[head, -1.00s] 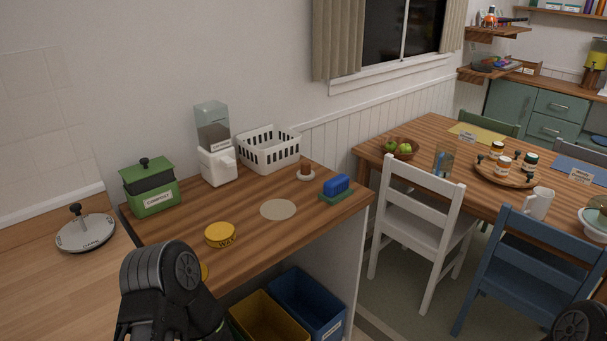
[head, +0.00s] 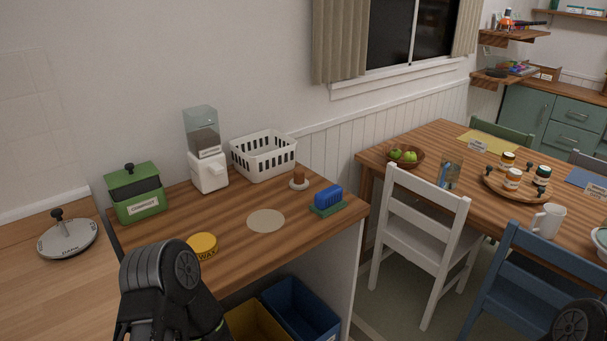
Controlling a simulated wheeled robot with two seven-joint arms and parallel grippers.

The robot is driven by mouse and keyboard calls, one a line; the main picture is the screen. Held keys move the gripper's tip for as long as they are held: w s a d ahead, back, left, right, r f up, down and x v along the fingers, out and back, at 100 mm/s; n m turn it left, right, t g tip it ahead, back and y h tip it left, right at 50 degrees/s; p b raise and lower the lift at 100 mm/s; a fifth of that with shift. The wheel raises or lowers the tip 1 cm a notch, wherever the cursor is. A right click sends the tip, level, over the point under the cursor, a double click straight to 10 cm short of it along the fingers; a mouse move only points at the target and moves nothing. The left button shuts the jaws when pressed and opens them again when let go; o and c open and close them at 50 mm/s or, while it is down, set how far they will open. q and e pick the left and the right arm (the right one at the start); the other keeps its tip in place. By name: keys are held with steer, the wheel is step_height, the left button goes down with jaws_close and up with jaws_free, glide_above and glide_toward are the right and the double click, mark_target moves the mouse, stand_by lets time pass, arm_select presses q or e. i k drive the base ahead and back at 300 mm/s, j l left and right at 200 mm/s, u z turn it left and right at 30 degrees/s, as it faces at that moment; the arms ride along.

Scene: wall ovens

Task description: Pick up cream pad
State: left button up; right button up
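A flat round cream pad (head: 266,221) lies on the wooden counter, with nothing on it. My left arm comes in at the bottom, left of the pad and nearer to me; a dark rounded joint shows, but its gripper fingers are not visible. Only a dark piece of my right arm shows in the bottom right corner, and its gripper is not in view.
Around the pad are a yellow wax tin (head: 202,246), a blue brush (head: 328,198) on a green base, a white basket (head: 264,156), a grinder (head: 208,165) and a green compost bin (head: 136,193). Blue bin (head: 299,309) stands below. A white chair (head: 416,235) stands right.

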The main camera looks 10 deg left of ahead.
mark_target(298, 183)
steer(key=i+l+u, duration=0.1)
steer(key=i+l, duration=0.3)
steer(key=l, duration=0.2)
steer(key=i+l+u, duration=0.25)
steer(key=i+l, duration=0.15)
steer(key=l, duration=0.2)
steer(key=i+l, duration=0.2)
steer(key=l, duration=0.15)
steer(key=i+l+u, duration=0.15)
steer(key=l, duration=0.2)
steer(key=i+l+u, duration=0.1)
steer(key=l, duration=0.25)
steer(key=i+l+u, duration=0.1)
steer(key=i+l, duration=0.15)
steer(key=l, duration=0.15)
